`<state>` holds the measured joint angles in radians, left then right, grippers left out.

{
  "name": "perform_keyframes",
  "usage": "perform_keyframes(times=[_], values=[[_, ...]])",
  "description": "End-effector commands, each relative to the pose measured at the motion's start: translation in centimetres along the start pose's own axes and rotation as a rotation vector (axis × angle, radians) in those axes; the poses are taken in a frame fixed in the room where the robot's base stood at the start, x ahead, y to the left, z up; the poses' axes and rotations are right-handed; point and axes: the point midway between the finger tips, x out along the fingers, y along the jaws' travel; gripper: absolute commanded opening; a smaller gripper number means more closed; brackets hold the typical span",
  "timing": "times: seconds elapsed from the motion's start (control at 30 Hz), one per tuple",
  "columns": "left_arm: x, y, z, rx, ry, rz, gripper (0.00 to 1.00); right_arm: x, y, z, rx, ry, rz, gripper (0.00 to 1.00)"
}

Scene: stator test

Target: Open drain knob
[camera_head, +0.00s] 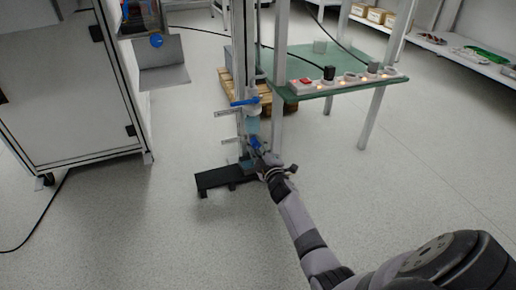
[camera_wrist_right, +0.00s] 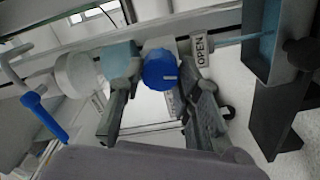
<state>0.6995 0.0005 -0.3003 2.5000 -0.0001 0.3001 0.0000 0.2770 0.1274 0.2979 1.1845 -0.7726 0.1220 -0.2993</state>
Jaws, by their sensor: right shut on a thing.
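The round blue drain knob (camera_wrist_right: 161,69) with a pale mark on its face is in the middle of the right wrist view, beside a label reading OPEN (camera_wrist_right: 201,49). It also shows in the head view (camera_head: 256,142), low on the upright stand. My right gripper (camera_wrist_right: 160,84) has a finger on either side of the knob and is shut on it. In the head view my right gripper (camera_head: 262,155) reaches the stand from the lower right and partly hides the knob. My left gripper is not in view.
A blue lever (camera_head: 244,102) sits above the knob on the stand, and also shows in the wrist view (camera_wrist_right: 43,117). A black base plate (camera_head: 215,176) lies below. A green table (camera_head: 300,58) stands behind at right. The floor in front is clear.

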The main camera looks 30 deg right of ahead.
Motion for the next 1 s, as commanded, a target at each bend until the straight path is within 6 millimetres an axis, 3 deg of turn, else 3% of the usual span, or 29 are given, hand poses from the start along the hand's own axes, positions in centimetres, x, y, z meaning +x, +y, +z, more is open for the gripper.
perform_keyframes(times=[0.4,1.0], values=[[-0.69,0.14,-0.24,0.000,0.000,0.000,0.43,-0.03,-0.19,0.05,-0.235,0.000,-0.001,0.03],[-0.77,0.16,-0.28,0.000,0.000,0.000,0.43,-0.03,-0.17,0.03,-0.287,0.000,-0.002,0.03]])
